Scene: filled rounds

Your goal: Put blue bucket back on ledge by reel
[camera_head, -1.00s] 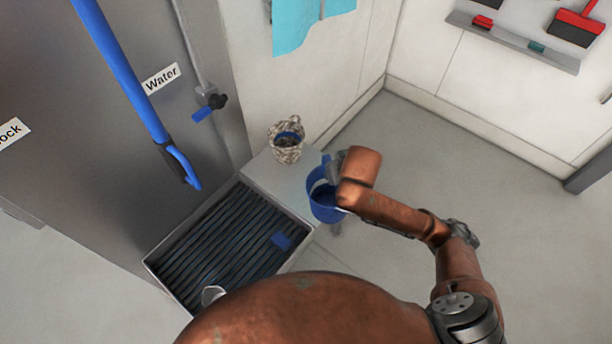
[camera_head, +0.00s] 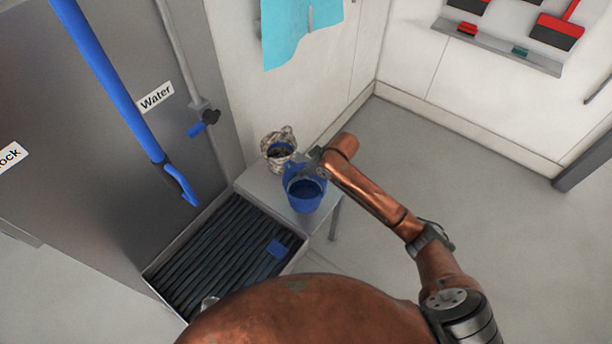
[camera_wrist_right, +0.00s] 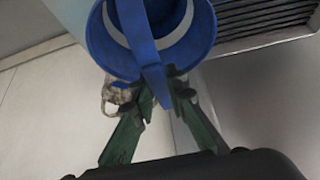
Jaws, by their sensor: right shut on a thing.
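The blue bucket (camera_head: 306,194) hangs from my right gripper (camera_head: 312,160), over or at the ledge (camera_head: 262,188); I cannot tell whether its base touches. It looks roughly upright. In the right wrist view, the fingers (camera_wrist_right: 155,92) are shut on the blue handle strap of the bucket (camera_wrist_right: 103,45). The ledge is a pale grey bench against the wall, beside the grated basin. My left gripper is not in view.
A cyan cloth (camera_head: 298,30) hangs above. Floor (camera_head: 440,190) at right is clear.

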